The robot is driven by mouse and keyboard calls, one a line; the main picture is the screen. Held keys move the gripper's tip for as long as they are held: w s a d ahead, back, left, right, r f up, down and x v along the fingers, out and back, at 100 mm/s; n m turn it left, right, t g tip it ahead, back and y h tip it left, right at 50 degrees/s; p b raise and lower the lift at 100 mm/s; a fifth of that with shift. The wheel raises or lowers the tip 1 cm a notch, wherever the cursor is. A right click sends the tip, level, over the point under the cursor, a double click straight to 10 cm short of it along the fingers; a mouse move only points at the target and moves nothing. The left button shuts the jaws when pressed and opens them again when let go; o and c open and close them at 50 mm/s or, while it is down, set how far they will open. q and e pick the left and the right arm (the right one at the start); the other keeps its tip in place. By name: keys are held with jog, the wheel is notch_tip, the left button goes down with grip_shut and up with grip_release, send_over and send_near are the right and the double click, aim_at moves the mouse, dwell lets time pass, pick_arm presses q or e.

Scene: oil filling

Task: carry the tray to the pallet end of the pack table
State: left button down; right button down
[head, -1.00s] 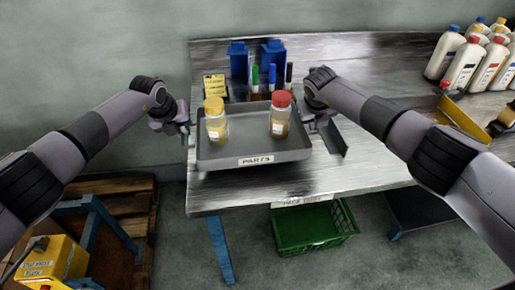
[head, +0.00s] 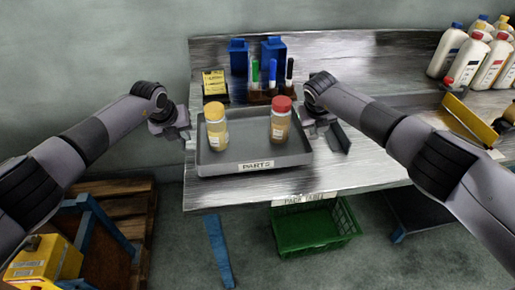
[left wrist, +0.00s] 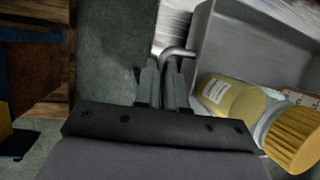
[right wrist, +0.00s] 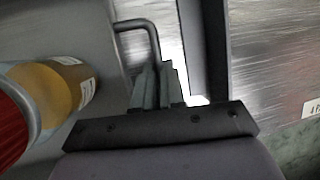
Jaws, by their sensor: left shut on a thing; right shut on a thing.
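The grey tray (head: 228,164), labelled PARTS, is at the left end of the metal pack table (head: 350,80). It carries two upright bottles of amber oil, one with a yellow cap (head: 216,128) and one with a red cap (head: 281,122). My left gripper (head: 186,135) is at the tray's left side; in the left wrist view its fingers (left wrist: 165,85) are shut on a wire handle. My right gripper (head: 308,128) is at the right side; in the right wrist view its fingers (right wrist: 153,85) are shut on the other handle.
Behind the tray stand blue cartons (head: 273,54), several markers and a yellow notepad (head: 214,84). White bottles (head: 465,62) and a yellow-edged bin (head: 470,118) are at the right. A green crate (head: 315,228) is below the table. A wooden pallet (head: 125,200) lies at floor left.

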pick_arm(q)
jog(key=shift+a+f+b, duration=0.2)
jog(key=shift+f+b, duration=0.35)
jog(key=shift+f, duration=0.15)
pick_arm(e)
jog(key=shift+d+f, duration=0.2)
jog(key=shift+f, duration=0.45)
pick_arm(q)
jog(key=c, duration=1.2)
grip_release()
pick_arm(e)
jog(key=c, duration=1.2)
grip_release()
pick_arm(q)
jog(key=shift+d, duration=0.15)
pick_arm(e)
jog(key=shift+a, duration=0.1)
pick_arm(q)
jog(key=shift+r, duration=0.15)
pick_arm(e)
jog(key=shift+a, duration=0.1)
jog(key=shift+r, duration=0.1)
pick_arm(q)
jog(key=shift+v, duration=5.9)
pick_arm(e)
jog(key=shift+v, duration=6)
jog(key=shift+s, duration=0.1)
